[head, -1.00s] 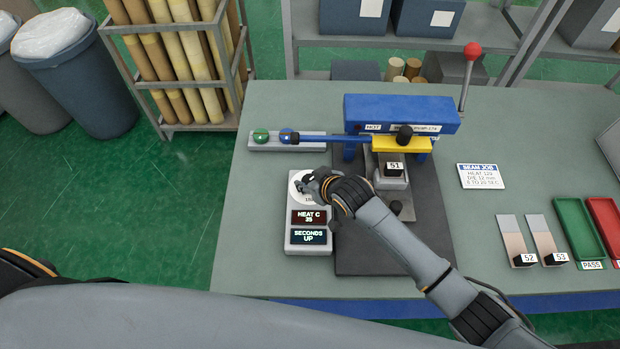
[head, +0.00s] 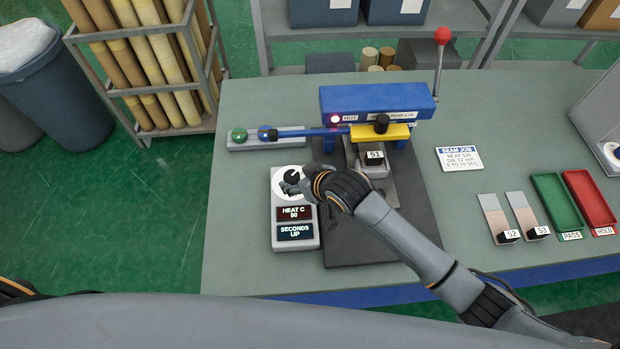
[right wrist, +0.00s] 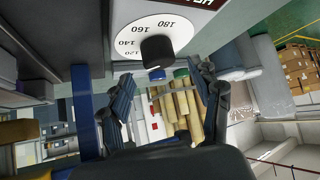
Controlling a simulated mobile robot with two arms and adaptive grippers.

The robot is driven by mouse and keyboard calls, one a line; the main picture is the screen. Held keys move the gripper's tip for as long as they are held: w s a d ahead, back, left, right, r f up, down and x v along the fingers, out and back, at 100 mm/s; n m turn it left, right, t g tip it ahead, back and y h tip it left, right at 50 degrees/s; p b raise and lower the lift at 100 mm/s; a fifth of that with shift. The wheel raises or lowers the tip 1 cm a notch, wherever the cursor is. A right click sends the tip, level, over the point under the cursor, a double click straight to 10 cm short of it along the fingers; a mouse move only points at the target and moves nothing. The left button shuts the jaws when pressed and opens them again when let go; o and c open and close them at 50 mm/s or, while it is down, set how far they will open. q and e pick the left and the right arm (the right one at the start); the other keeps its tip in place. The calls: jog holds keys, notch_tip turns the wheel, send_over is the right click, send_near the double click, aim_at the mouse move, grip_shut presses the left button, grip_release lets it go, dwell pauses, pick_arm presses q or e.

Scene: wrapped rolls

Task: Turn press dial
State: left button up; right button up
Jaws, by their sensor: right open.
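The press control box (head: 308,242) stands left of the blue press (head: 375,103) on the bench. Its white dial (head: 284,196) has a black knob (head: 291,177); the red display (head: 295,212) reads HEAT C 50. My right gripper (head: 304,184) is beside the dial, partly covering its right side. In the right wrist view, the dial (right wrist: 135,30) shows 120 to 180 marks, and the black knob (right wrist: 157,51) appears ahead of the open fingers (right wrist: 163,80), apart from both. Only part of my left arm shows at the lower left; its gripper is out of view.
The press has a blue bar with a yellow clamp (head: 380,133), a red-knobbed lever (head: 441,38) and a pinkish lit lamp (head: 335,118). A job card (head: 459,159), sample strips, a green tray (head: 556,203) and a red tray (head: 590,199) lie right.

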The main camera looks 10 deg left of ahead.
jog(key=v, duration=0.7)
jog(key=shift+d+r, duration=0.1)
jog(key=shift+r, duration=0.05)
dwell(0.3)
